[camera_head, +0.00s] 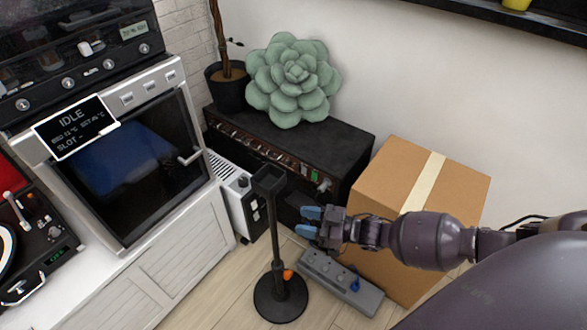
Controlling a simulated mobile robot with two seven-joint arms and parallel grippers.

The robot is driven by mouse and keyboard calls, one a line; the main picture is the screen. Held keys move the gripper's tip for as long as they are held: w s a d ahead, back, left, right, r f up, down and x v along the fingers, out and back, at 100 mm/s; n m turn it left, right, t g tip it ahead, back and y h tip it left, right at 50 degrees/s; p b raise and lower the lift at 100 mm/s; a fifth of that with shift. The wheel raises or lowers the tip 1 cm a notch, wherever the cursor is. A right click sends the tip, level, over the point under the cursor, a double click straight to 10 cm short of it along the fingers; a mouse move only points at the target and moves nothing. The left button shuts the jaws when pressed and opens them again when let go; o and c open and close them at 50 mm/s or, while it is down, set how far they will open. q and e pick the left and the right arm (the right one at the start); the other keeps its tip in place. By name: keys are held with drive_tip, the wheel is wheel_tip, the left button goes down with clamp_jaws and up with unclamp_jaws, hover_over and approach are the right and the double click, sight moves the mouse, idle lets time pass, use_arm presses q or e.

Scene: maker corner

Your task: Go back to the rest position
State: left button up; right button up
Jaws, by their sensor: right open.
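My right gripper (310,222) is at the end of my arm, which comes in from the right. Its blue-tipped fingers point left and stand apart, with nothing between them. It hangs in front of the cardboard box and above the grey pedal board on the floor. A black stand is just to the left of the fingertips; I cannot tell how far apart they are in depth. My left gripper is not in view.
The black stand (276,230) and grey pedal board (338,283) are on the wooden floor. Behind are a cardboard box (390,175), a black amplifier (340,138) bearing a green succulent cushion (293,80), and a white heater (240,195). An oven cabinet (130,150) and turntable (40,240) fill the left.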

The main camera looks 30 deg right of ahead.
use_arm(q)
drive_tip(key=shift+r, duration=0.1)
use_arm(e)
drive_tip(key=s+a+r+m+t+h+p, duration=0.1)
drive_tip(key=s+a+r+m+h+p, duration=0.15)
drive_tip(key=s, duration=0.25)
drive_tip(key=s+a+r+m+h+p, duration=0.1)
drive_tip(key=s+a+r+h+p, duration=0.15)
drive_tip(key=s, duration=0.25)
use_arm(q)
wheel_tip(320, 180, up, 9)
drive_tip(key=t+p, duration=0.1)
drive_tip(key=p, duration=0.4)
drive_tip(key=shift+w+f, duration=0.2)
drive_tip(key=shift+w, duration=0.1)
use_arm(e)
drive_tip(key=s+d+r+m+g+h, duration=0.1)
drive_tip(key=s+d+r+m+h, duration=0.1)
drive_tip(key=s, duration=0.5)
drive_tip(key=s+d+r+m+g+h, duration=0.1)
drive_tip(key=s+d+m+h, duration=0.1)
drive_tip(key=s+h, duration=0.3)
drive_tip(key=shift+s+d+r+g+h, duration=0.4)
drive_tip(key=shift+s+d, duration=0.5)
drive_tip(key=shift+s, duration=0.15)
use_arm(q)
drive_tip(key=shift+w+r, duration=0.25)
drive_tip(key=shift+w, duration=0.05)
